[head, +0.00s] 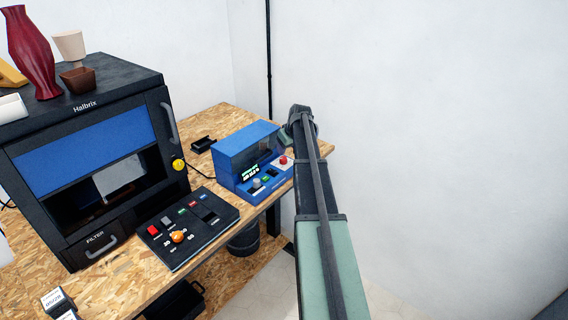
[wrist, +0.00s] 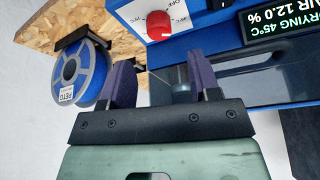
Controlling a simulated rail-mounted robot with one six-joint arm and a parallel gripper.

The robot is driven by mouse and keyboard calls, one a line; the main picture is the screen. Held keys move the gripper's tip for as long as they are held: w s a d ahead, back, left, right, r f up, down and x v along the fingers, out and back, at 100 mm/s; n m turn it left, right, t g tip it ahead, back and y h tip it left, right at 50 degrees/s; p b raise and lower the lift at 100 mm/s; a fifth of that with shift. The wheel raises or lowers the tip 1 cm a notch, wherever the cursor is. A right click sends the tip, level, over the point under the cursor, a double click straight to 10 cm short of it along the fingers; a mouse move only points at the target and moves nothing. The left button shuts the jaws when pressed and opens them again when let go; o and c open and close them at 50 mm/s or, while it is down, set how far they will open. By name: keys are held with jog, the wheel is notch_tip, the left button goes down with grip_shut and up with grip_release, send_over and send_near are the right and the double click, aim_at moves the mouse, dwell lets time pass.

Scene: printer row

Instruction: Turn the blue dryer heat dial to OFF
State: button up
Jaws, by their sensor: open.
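The blue dryer (head: 246,150) stands on the bench with a red dial (head: 283,160) on a white scale plate at its front right. In the wrist view the red dial (wrist: 159,25) is at the top, with small print around it that includes OFF. I cannot clearly tell where the dial points. The dryer display (wrist: 280,20) reads DRYING 45°C and AIR 12.0 %. My gripper (wrist: 165,86) is open, its two purple fingers apart from the dial, with nothing held between them. In the head view my arm hides most of the gripper.
A blue filament spool (wrist: 80,78) shows left of my fingers. A black control box (head: 187,226) with an orange knob and the Halbrix printer (head: 85,105) stand left of the dryer. A black bin (head: 243,241) is below the bench edge. Bare wall is to the right.

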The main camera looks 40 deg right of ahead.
aim_at(284, 158)
jog(key=b+x, duration=0.5)
jog(key=x, duration=0.2)
jog(key=shift+f, duration=0.25)
jog(key=shift+r, duration=0.2)
jog(key=shift+c, duration=0.4)
jog(key=c, duration=0.8)
jog(key=shift+c, duration=0.2)
jog(key=shift+n, duration=0.3)
jog(key=n+y, duration=0.1)
jog(key=n, duration=0.1)
jog(key=n+y, duration=0.1)
jog(key=n, duration=0.2)
jog(key=shift+d+g, duration=0.2)
jog(key=shift+g, duration=0.1)
jog(key=n+y, duration=0.1)
jog(key=n, duration=0.2)
jog(key=n+g+y, duration=0.1)
jog(key=n, duration=0.2)
jog(key=shift+g, duration=0.3)
